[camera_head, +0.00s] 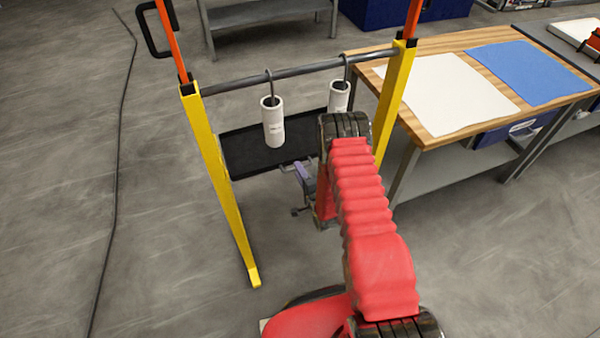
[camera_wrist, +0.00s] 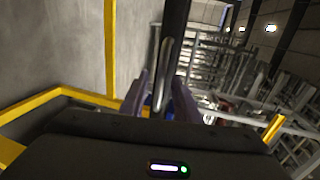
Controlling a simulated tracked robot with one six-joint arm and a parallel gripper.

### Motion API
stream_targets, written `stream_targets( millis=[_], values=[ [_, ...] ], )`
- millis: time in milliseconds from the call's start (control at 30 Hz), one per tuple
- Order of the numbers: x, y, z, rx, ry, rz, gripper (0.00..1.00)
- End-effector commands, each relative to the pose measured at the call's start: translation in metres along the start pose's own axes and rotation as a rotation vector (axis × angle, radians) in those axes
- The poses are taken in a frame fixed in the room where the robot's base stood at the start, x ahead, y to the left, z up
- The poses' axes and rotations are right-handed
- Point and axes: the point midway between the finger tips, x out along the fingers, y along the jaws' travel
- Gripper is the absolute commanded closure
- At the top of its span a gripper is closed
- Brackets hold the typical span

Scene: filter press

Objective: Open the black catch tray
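The black catch tray (camera_head: 262,155) lies roughly level between the yellow posts in the head view, its right part hidden by my arm. In the wrist view the tray (camera_wrist: 176,18) is a dark upright band, with a silver bar handle (camera_wrist: 163,70) on it. My gripper (camera_wrist: 160,85) is open, its grey-purple fingers on either side of the handle, with gaps visible. Whether either finger touches the handle I cannot tell. In the head view my gripper (camera_head: 305,178) is at the tray's near edge, partly hidden by my arm.
Two white cylinders (camera_head: 273,122) hang on hooks from a grey bar (camera_head: 300,72) above the tray. A yellow post (camera_head: 222,185) stands left of my arm, another (camera_head: 394,95) right. A wooden-topped workbench (camera_head: 455,45) stands at right.

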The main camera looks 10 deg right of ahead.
Motion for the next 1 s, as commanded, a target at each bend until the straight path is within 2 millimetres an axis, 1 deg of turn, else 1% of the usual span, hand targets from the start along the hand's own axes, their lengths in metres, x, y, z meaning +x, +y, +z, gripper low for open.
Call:
stream_targets(
  millis=[233,633,1000],
  values=[
    [0.0003,0.0,0.0001,0.0,0.0,0.0,0.72],
    [0.0001,0.0001,0.0003,0.0,0.0,0.001,1.0],
    [-0.0003,0.0012,0.0004,0.0,0.0,0.003,1.0]
  ],
)
